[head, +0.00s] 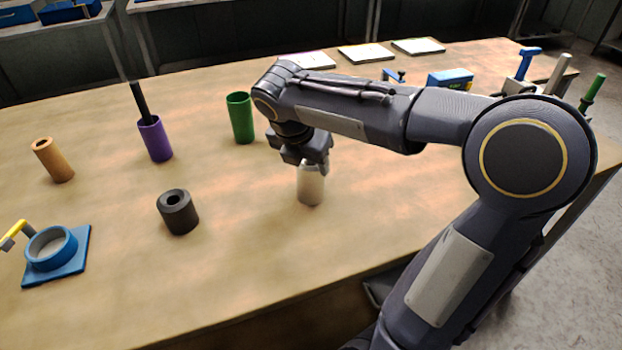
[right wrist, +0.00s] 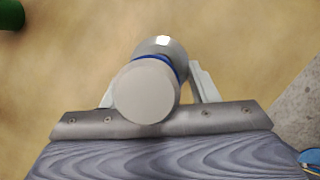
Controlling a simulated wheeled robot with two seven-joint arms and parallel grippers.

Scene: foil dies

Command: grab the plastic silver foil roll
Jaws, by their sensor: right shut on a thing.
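The silver foil roll (head: 311,187) is a short pale grey cylinder standing upright near the middle of the wooden table. In the right wrist view the roll (right wrist: 145,92) shows from its top end, with a blue band just behind that end. My right gripper (head: 310,165) reaches down over the roll from above and is shut on it. In the right wrist view its fingers (right wrist: 158,85) lie on either side of the roll. I cannot tell whether the roll's lower end touches the table. My left gripper is not in view.
A green tube (head: 240,118), a purple tube with a black rod (head: 155,140), an orange tube (head: 54,160) and a black hollow cylinder (head: 178,212) stand to the left. A blue clamp fixture (head: 72,268) is at the front left. The table (head: 270,285) is clear in front.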

